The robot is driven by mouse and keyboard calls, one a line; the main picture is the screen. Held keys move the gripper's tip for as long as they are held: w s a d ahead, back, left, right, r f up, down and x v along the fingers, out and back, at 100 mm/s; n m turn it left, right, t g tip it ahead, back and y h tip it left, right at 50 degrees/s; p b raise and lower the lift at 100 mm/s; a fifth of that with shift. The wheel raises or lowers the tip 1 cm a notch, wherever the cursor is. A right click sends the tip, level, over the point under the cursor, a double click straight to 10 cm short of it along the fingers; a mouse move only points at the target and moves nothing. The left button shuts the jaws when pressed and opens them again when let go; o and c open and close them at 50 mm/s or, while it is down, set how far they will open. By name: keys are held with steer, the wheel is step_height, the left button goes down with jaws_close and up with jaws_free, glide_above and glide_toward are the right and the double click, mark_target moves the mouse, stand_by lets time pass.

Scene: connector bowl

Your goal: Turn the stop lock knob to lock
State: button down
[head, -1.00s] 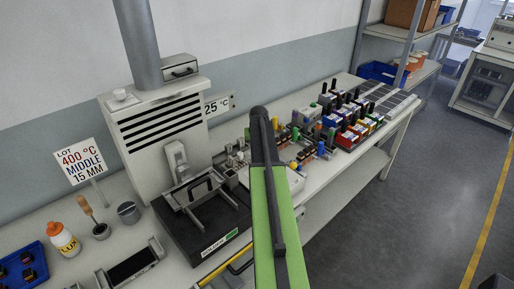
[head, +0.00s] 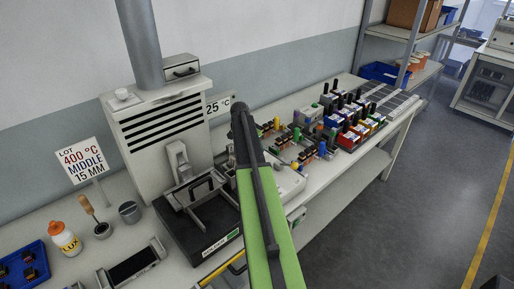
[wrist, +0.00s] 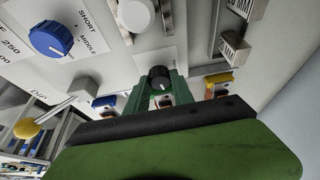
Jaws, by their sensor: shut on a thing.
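A black round knob with a pale pointer mark (wrist: 160,76) sits on a light panel in the wrist view. My gripper (wrist: 159,90) has its green fingers on either side of this knob and is shut on it. The knob appears to be the stop lock knob, but I cannot read any lock label or tell its set position. In the head view my own arm covers the gripper and the knob.
In the wrist view a blue knob (wrist: 50,38) marked SHORT and MIDDLE is at upper left, a white knob (wrist: 135,14) above, and a yellow-ended lever (wrist: 27,129) at left. In the head view a black solder unit (head: 205,236) stands left of my arm.

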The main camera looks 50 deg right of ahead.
steer(key=shift+m+g, duration=0.3)
steer(key=shift+m, duration=0.6)
steer(key=c, duration=1.1)
jaws_free()
steer(key=p+v, duration=1.1)
steer(key=v, duration=0.1)
steer(key=shift+w+d, duration=0.1)
